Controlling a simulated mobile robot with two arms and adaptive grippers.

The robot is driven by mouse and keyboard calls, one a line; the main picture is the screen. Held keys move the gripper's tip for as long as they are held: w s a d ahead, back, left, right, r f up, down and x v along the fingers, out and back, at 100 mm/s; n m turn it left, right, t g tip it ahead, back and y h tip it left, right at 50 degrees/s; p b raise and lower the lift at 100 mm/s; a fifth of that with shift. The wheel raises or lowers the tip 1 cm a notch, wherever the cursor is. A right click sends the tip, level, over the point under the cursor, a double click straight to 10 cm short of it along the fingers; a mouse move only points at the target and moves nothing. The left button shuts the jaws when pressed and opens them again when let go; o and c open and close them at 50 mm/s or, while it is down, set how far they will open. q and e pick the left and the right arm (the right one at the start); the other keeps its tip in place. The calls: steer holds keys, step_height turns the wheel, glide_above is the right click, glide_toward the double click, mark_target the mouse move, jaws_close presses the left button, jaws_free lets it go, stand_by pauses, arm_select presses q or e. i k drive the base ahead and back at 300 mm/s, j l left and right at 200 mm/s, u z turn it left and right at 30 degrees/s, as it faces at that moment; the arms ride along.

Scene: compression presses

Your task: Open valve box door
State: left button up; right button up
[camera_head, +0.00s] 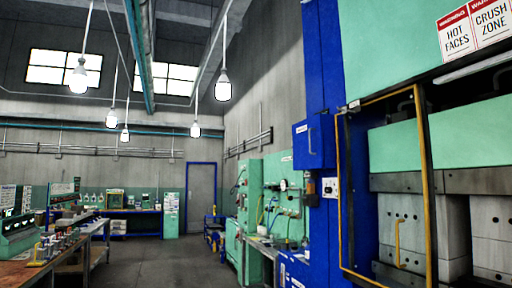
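A blue box with a pale handle (311,141) and a small label is mounted on the blue press column, right of centre. I take it to be the valve box (300,152); its label is too small to read. Its front door looks closed against the box. Neither of my grippers shows in the head view, so nothing is seen touching the box.
A large press with a yellow-framed guard (427,190) stands at the right. A green cabinet (250,190) and piped panel stand beyond the box. A workbench (30,270) is at the left. The grey floor (170,262) between is clear.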

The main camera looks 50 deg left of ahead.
mark_target(307, 152)
steer(key=u, duration=1.45)
steer(key=i+j, duration=0.2)
steer(key=i+z, duration=0.05)
steer(key=i, duration=0.05)
